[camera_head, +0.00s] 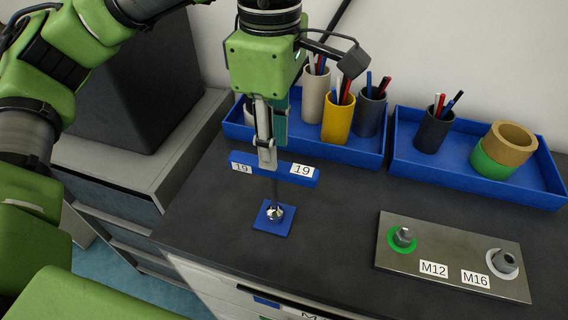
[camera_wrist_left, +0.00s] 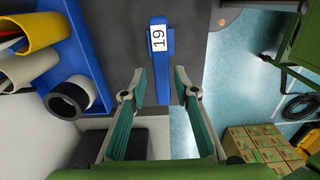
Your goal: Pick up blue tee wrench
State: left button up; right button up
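The blue tee wrench (camera_head: 275,169) stands upright. Its blue crossbar carries two white "19" labels, and its thin shaft runs down to a metal socket end at a small blue square base (camera_head: 273,218) on the dark worktop. My left gripper (camera_head: 270,150) points down at the middle of the crossbar, with one finger in front of it. In the left wrist view, the blue crossbar (camera_wrist_left: 162,70) lies between the two fingers of my left gripper (camera_wrist_left: 160,78), with a gap visible on each side. This gripper is open. My right gripper is not in view.
A blue tray (camera_head: 350,154) with pen cups stands behind the wrench. Another blue tray (camera_head: 425,174) holds a dark cup and stacked rings. A metal plate (camera_head: 455,262) marked M12 and M16 lies at the right. The worktop between the wrench and the plate is clear.

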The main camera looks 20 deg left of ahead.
pick_arm(q)
jog(key=p, duration=0.1)
send_over(275, 208)
jog(key=f, duration=0.5)
jog(key=shift+w+a+f, duration=0.15)
jog(key=shift+w+f, duration=0.05)
jog(key=shift+f, duration=0.4)
notch_tip(275, 208, down, 5)
jog(key=p, duration=0.3)
jog(key=shift+r, duration=0.2)
jog(key=shift+f, duration=0.35)
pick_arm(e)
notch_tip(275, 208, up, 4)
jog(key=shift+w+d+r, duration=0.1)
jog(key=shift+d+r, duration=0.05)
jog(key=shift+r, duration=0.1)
pick_arm(q)
grip_shut()
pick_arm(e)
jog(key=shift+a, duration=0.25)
